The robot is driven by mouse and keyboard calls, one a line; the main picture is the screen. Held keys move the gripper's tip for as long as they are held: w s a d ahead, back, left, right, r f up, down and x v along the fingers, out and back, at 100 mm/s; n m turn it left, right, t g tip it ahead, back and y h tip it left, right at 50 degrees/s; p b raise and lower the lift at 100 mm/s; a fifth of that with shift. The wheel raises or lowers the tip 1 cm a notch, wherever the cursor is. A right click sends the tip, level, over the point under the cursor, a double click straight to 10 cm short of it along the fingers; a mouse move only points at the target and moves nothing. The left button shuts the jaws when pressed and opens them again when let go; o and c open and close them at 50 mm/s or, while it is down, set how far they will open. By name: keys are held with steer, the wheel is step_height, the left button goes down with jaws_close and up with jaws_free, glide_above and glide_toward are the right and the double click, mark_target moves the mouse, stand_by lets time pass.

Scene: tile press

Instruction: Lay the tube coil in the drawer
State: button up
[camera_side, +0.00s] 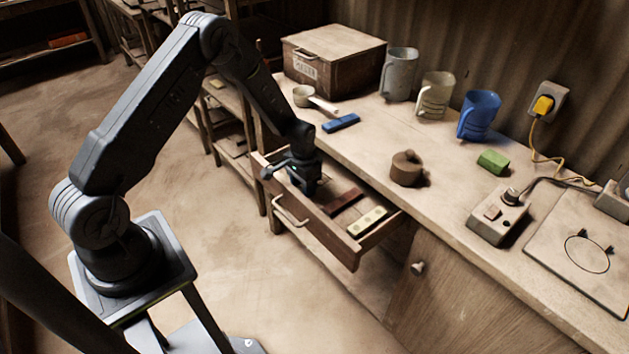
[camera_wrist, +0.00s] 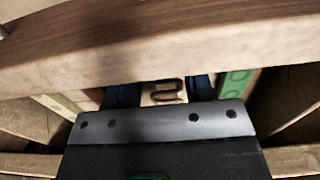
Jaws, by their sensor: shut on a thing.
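The wooden drawer (camera_side: 313,232) is pulled out from under the counter. My gripper (camera_side: 304,186) reaches down into its left end in the side view. In the wrist view my gripper (camera_wrist: 160,92) has its two dark blue fingers around a small brown looped thing (camera_wrist: 166,90), which looks like the tube coil. My gripper is shut on it. In the side view the held thing is hidden by the gripper, and I cannot tell whether it touches the drawer floor.
The drawer also holds a dark red bar (camera_side: 343,202) and a cream block with dots (camera_side: 367,221). A wooden board (camera_wrist: 160,55) crosses the wrist view close by. On the counter stand a brown round object (camera_side: 406,170), a blue block (camera_side: 341,123) and a wooden box (camera_side: 333,62).

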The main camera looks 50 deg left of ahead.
steer(key=shift+w+f, duration=0.2)
steer(key=shift+w, duration=0.75)
steer(key=shift+w+f, duration=0.15)
steer(key=shift+w, duration=0.8)
steer(key=shift+f, duration=0.1)
steer(key=shift+f, duration=0.2)
steer(key=o, duration=0.9)
